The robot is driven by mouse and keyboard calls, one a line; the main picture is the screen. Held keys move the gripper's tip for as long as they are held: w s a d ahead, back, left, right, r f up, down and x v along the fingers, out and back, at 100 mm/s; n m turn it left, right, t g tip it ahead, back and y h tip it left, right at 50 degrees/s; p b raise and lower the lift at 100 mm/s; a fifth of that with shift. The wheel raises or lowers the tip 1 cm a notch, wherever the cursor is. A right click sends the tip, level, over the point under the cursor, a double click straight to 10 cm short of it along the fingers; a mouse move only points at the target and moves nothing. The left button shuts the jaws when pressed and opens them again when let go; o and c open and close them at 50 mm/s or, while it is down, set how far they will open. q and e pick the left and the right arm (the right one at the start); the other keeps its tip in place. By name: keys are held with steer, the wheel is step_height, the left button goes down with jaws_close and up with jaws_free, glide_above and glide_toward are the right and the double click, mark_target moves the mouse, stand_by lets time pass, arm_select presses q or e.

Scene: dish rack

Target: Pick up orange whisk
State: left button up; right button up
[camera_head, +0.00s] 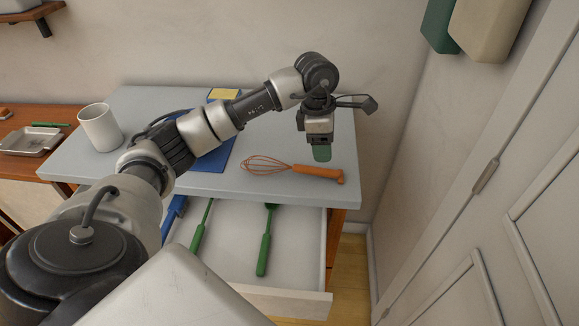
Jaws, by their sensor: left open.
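The orange whisk (318,172) lies flat on the grey countertop (345,135). Its wire head points left and its handle points right, near the front edge. My left gripper (321,153) hangs above the counter, pointing down, just behind the whisk's handle in the picture. It is open and looks empty. A green tip shows at its lower end. I cannot tell the exact height between the gripper and the whisk. My right gripper does not show.
An open drawer (290,292) below the counter holds green utensils (264,253). A white mug (100,128) stands at the counter's left. A blue mat (216,150) lies partly behind my arm. A metal tray (32,141) sits further left. A door stands at right.

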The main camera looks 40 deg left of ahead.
arm_select(q)
steer(key=a, duration=0.1)
steer(key=a+y, duration=0.1)
steer(key=a+r, duration=0.1)
steer(key=shift+a+n+y, duration=0.3)
steer(key=shift+a+y, duration=0.1)
glide_above(306, 166)
step_height(306, 166, down, 5)
steer(key=shift+r+p, duration=0.2)
steer(key=shift+p, duration=0.2)
step_height(306, 166, down, 6)
steer(key=shift+s+r+p, duration=0.1)
steer(key=shift+s+p, duration=0.05)
steer(key=shift+p, duration=0.75)
jaws_close()
